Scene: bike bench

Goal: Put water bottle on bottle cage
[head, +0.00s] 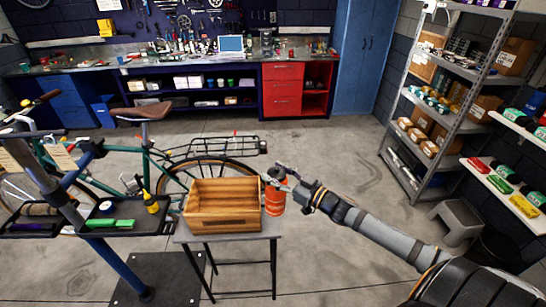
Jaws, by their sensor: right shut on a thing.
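The fingers partly hide the bottle's upper end. A green bicycle (150,168) is held behind the blue repair stand at the left. I cannot make out the bottle cage on its frame from here. My left gripper does not show.
The wooden crate (222,221) fills most of the small table (262,234). A tool tray (125,226) on the repair stand holds a yellow bottle (150,203). A metal shelf (409,99) and a grey stool (459,215) stand at the right.

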